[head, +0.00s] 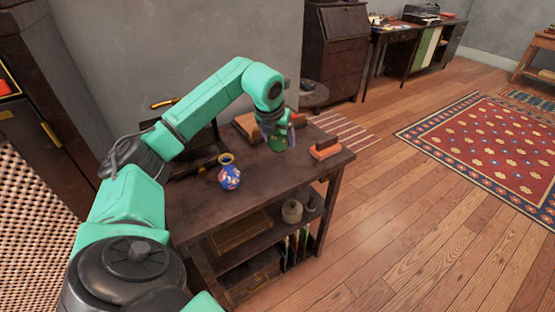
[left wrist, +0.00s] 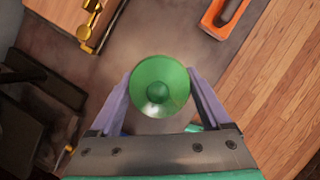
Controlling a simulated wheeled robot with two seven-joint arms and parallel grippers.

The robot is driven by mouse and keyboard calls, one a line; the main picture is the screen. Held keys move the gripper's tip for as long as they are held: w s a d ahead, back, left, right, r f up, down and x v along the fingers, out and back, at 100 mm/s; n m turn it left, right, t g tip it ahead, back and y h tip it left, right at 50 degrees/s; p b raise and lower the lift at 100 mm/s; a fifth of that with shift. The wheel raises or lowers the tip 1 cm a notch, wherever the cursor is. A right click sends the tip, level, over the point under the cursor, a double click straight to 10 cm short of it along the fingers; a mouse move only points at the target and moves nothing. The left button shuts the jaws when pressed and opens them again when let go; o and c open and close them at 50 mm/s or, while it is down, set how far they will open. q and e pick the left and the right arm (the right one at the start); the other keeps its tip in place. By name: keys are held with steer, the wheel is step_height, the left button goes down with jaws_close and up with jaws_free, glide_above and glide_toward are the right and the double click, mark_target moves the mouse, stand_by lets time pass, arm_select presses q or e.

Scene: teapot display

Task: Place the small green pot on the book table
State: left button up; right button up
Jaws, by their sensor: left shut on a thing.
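The small green pot (left wrist: 158,84) is seen from above in the left wrist view, round with a knob at its middle. My left gripper (left wrist: 160,78) is shut on it, one finger at each side. In the head view the green pot (head: 277,145) shows just under my left gripper (head: 283,138), over the right part of the dark wooden table (head: 262,186). I cannot tell whether its base touches the tabletop. Books lie on this table and stand on its lower shelf. My right gripper is out of view.
A blue patterned vase (head: 229,178) stands on the tabletop near the front. An orange-red block-like object (head: 325,152) with a dark top lies near the right end. A brown book (head: 246,125) lies behind my gripper. Bare tabletop shows between vase and pot.

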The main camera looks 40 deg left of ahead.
mark_target(275, 143)
arm_select(q)
step_height(275, 143, down, 7)
steer(key=shift+f, duration=0.1)
steer(key=o, duration=1.4)
steer(key=shift+s+r, duration=0.1)
steer(key=shift+r, duration=0.4)
steer(key=v, duration=1.1)
steer(key=shift+s+r, duration=0.1)
steer(key=shift+r, duration=0.05)
